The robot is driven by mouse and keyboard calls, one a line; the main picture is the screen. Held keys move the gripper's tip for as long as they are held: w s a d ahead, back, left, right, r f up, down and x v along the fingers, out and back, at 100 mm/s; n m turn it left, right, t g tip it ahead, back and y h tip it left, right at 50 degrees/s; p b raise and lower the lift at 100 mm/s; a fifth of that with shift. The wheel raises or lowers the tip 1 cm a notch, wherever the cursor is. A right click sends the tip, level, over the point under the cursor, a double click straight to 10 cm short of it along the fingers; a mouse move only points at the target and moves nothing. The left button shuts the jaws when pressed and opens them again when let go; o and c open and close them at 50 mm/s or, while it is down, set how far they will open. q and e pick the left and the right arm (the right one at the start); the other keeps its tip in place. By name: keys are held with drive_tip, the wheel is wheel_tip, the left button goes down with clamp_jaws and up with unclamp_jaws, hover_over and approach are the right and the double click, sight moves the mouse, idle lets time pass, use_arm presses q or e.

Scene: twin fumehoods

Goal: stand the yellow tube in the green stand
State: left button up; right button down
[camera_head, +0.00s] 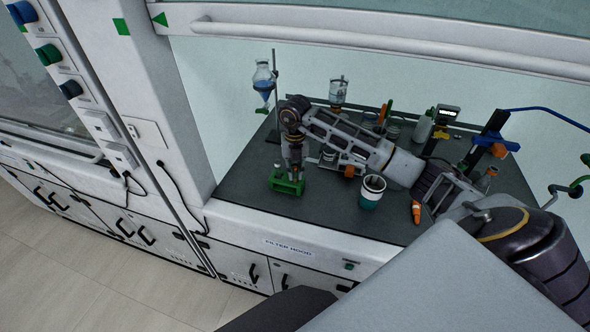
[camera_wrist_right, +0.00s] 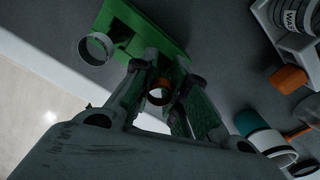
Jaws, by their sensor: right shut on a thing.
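The green stand (camera_head: 288,188) is on the dark worktop near the hood's front left edge. It also shows at the top of the wrist view (camera_wrist_right: 158,32). My right gripper (camera_head: 296,166) points down just over the stand. In the wrist view its fingers (camera_wrist_right: 160,98) are shut on a tube with an orange-yellow rim (camera_wrist_right: 160,93), seen end-on. The tube's lower end is hidden, so I cannot tell whether it is in a hole. A white-rimmed tube (camera_wrist_right: 96,49) is at the stand's other end. My left gripper is not in view.
A teal and white cup (camera_head: 371,196) and an orange object (camera_head: 416,211) are right of the stand. A blue-liquid flask (camera_head: 263,82) on a support is behind it. Several bottles and jars crowd the back and right. Bare worktop lies around the stand's front and left.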

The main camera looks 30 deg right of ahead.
drive_tip(key=shift+f, duration=0.15)
drive_tip(key=c, duration=1.4)
unclamp_jaws()
drive_tip(key=shift+r+b, duration=1.05)
drive_tip(key=shift+r, duration=5.15)
drive_tip(key=shift+f, duration=0.1)
